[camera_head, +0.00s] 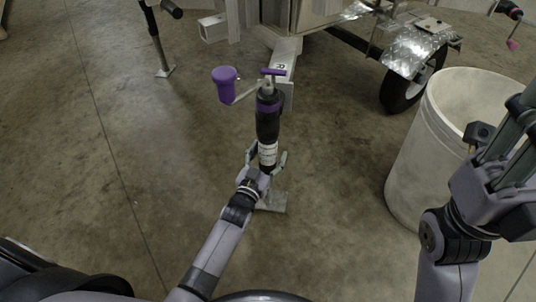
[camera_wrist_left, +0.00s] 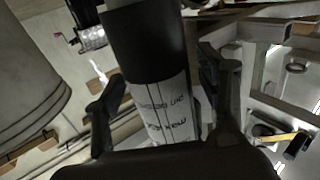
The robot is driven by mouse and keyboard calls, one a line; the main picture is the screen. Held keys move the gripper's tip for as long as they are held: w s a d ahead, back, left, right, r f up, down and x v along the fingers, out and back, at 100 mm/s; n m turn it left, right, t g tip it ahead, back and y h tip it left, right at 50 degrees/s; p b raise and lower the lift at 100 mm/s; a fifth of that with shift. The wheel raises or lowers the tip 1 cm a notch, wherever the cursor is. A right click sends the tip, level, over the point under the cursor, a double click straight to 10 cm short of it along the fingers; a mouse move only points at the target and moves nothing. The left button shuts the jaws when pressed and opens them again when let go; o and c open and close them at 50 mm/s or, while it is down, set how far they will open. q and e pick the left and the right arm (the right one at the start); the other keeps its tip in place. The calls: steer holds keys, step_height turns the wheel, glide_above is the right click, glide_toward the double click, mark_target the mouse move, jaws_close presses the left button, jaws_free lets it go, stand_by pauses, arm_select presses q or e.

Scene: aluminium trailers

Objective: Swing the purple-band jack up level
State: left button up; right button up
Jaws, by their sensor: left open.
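The purple-band jack (camera_head: 267,122) stands upright beside the trailer tongue in the head view, with its foot plate (camera_head: 271,201) down at the floor. It has a black upper tube, a purple band, a white label, a purple crank knob (camera_head: 225,77) out to the left and a purple handle (camera_head: 273,71) at the top. My left gripper (camera_head: 266,157) is open around the jack's labelled lower part. In the left wrist view the jack tube (camera_wrist_left: 148,45) stands between the fingers of my left gripper (camera_wrist_left: 165,95). My right gripper (camera_head: 507,137) is at the right edge, partly cut off; its fingers are unclear.
A large pale bin (camera_head: 427,160) stands on the right near my right arm. A trailer wheel (camera_head: 411,84) under a diamond-plate fender is behind it. Another trailer leg (camera_head: 157,43) stands at the back left. The concrete floor on the left is clear.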

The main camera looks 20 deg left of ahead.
arm_select(q)
steer(key=shift+c, duration=0.2)
jaws_close()
stand_by(0.6)
